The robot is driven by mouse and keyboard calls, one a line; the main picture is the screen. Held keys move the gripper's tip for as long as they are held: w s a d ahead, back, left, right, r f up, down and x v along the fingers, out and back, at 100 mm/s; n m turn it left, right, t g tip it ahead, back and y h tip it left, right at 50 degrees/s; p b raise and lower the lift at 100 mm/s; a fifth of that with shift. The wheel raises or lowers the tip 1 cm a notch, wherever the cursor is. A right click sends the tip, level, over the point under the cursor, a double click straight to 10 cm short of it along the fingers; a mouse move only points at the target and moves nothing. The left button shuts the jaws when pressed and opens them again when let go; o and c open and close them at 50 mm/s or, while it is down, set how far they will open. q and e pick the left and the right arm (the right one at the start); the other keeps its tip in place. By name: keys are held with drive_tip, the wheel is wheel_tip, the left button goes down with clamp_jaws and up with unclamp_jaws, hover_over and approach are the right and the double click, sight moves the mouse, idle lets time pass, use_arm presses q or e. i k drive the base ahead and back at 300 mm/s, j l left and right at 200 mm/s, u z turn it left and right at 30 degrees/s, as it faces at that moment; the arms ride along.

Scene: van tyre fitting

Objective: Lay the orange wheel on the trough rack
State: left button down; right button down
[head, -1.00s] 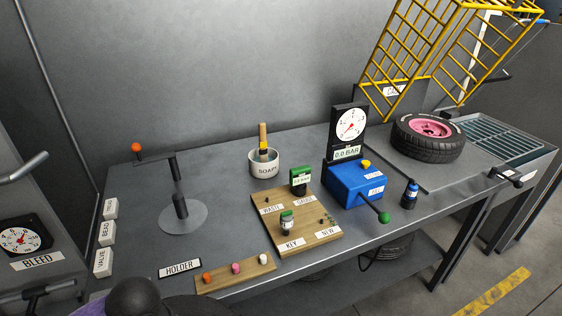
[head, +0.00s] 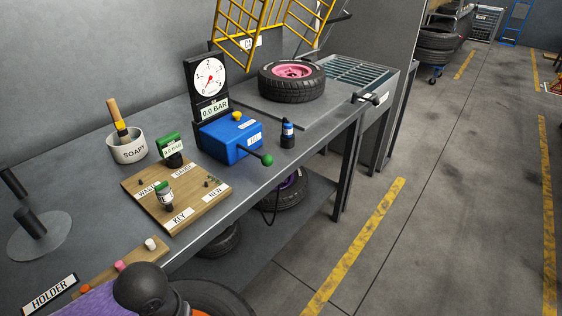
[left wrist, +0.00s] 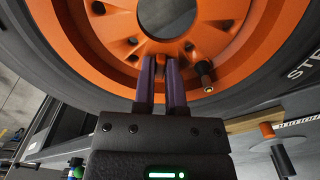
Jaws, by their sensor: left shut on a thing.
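The orange wheel (left wrist: 95,40) fills the upper part of the left wrist view, with its dark tyre around the rim. My left gripper (left wrist: 161,65) is shut on the wheel's inner rim near the hub hole, beside a valve stem. In the head view only a bit of this wheel's tyre (head: 222,296) shows at the bottom edge, next to my arm. The left gripper itself is hidden there. My right gripper is in neither view. I cannot tell for sure which structure is the trough rack.
The grey bench (head: 262,196) carries a soap pot (head: 127,150), a wooden board (head: 140,187), a blue gauge unit (head: 228,142) and a pink wheel (head: 291,82). A purple wheel (head: 290,192) stands on the lower shelf. Tyres (head: 436,48) are stacked far right. The right floor (head: 440,220) is clear.

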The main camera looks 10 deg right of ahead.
sight(349, 70)
drive_tip(key=i+l+z, duration=0.2)
drive_tip(key=z, duration=0.2)
drive_tip(key=i+l+z, duration=0.2)
drive_tip(key=z, duration=0.15)
drive_tip(key=i+l+z, duration=0.2)
drive_tip(key=z, duration=0.2)
drive_tip(key=i+z, duration=0.35)
drive_tip(key=i, duration=2.15)
drive_tip(key=i+l+u, duration=0.1)
drive_tip(key=i+u, duration=0.15)
drive_tip(key=i, duration=0.3)
drive_tip(key=i+l+u, duration=0.25)
drive_tip(key=i, duration=0.25)
drive_tip(key=i+l+u, duration=0.25)
drive_tip(key=i, duration=0.3)
